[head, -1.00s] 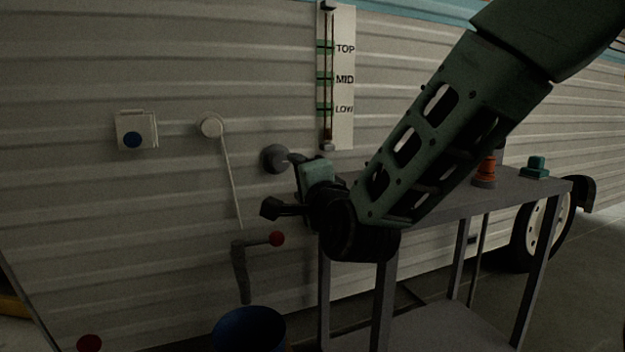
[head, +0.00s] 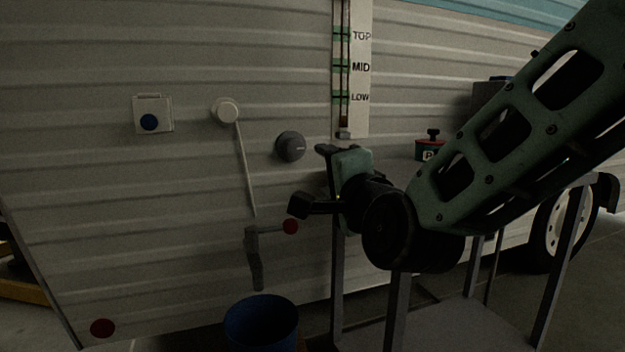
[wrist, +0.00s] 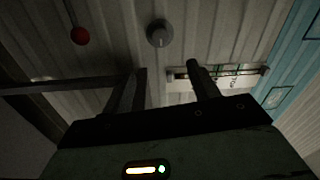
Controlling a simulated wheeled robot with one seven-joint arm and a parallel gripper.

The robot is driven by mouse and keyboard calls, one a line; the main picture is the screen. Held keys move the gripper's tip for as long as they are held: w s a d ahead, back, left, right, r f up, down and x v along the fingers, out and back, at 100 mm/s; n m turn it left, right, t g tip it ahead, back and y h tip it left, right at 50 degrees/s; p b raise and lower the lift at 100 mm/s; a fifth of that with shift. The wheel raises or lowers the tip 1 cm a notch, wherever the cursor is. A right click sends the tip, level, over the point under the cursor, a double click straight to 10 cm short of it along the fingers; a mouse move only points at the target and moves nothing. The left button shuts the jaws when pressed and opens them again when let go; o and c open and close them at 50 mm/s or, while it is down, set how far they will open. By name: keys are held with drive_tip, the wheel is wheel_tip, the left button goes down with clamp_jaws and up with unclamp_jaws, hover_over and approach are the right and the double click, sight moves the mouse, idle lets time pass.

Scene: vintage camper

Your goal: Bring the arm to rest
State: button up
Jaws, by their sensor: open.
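My gripper (head: 312,178) is in front of the camper's side wall (head: 90,220), right of the grey round knob (head: 290,147) and below the level gauge (head: 352,75). Its two dark fingers are spread apart with nothing between them. In the wrist view my gripper (wrist: 165,85) also shows open fingers, with the knob (wrist: 159,34) and the gauge (wrist: 215,77) on the wall beyond them. The gripper appears apart from the wall. My green forearm crosses the right side of the head view and hides part of the cart.
A grey cart (head: 397,315) stands below and behind my arm, with a dark red pot-like item (head: 430,150) on it. A crank with a red knob (head: 290,227) sticks out from the wall. A blue bucket (head: 262,325) stands below it. A blue-button box (head: 152,115) is at left.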

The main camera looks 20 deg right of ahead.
drive_tip(key=s+a+f+n+g+y+p, duration=0.5)
drive_tip(key=s+a+n+g+p, duration=0.4)
drive_tip(key=n, duration=0.3)
drive_tip(key=s+d+f+n+g+h+p, duration=0.15)
drive_tip(key=s+n+g+h+p, duration=0.25)
drive_tip(key=s+n+g+p, duration=0.8)
drive_tip(key=s+r+t+p, duration=0.1)
drive_tip(key=r+p, duration=1.5)
drive_tip(key=r, duration=0.3)
drive_tip(key=s+d+r+t+p, duration=0.1)
drive_tip(key=s+r+p, duration=0.1)
drive_tip(key=r+p, duration=1.4)
wheel_tip(320, 180, up, 3)
drive_tip(key=shift+s+f, duration=0.1)
drive_tip(key=shift+s, duration=0.2)
drive_tip(key=shift+d, duration=0.1)
